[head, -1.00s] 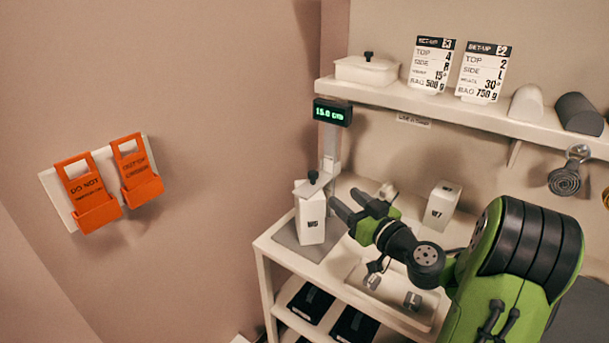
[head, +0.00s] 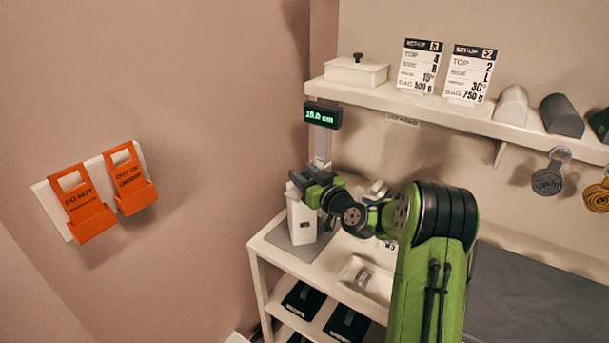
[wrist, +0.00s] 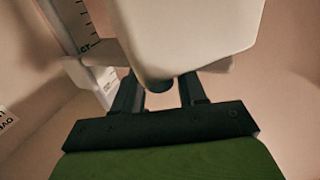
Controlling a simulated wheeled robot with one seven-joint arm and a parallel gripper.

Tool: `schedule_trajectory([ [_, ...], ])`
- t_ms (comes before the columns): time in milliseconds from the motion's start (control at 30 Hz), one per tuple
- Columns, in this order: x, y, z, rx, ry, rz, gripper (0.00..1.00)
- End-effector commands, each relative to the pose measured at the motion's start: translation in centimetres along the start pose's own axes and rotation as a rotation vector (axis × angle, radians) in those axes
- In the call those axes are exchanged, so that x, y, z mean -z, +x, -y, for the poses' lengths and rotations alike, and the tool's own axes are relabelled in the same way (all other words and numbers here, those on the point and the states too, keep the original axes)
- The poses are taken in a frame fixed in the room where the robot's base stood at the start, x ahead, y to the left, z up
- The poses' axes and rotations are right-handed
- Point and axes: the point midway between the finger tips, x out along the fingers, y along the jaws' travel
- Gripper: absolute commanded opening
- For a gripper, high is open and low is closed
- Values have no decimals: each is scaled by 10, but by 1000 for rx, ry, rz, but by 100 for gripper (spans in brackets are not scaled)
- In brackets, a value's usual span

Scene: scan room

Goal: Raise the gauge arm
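The height gauge has a green display (head: 322,115) that seems to read 15.0 cm, on a white column (head: 321,147). Its white gauge arm is mostly hidden by my gripper in the head view; it shows in the wrist view (wrist: 216,66) with a dark knob (wrist: 158,84). The arm lies at the top of the white bag-like block (head: 301,222), which stands on a grey plate. My gripper (head: 308,180) is at the knob. In the wrist view its fingers (wrist: 160,92) are apart on either side of the knob, with no clear contact.
A shelf (head: 440,112) above holds a lidded white box (head: 356,71), two set-up cards (head: 419,66) and rolls. A shallow tray (head: 366,280) is on the bench beneath my arm. Orange holders (head: 83,204) hang on the left wall.

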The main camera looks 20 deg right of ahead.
Motion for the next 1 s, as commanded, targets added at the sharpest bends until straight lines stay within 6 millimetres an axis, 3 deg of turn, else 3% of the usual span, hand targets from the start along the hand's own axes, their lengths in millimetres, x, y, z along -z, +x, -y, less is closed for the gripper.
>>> schedule_trajectory([
  [33,0,0,0,0,0,0,33],
  [267,0,0,0,0,0,0,0],
  [467,2,0,0,1,-1,0,0],
  [733,47,0,0,0,-5,-3,0],
  [1000,56,0,0,0,-1,-4,0],
])
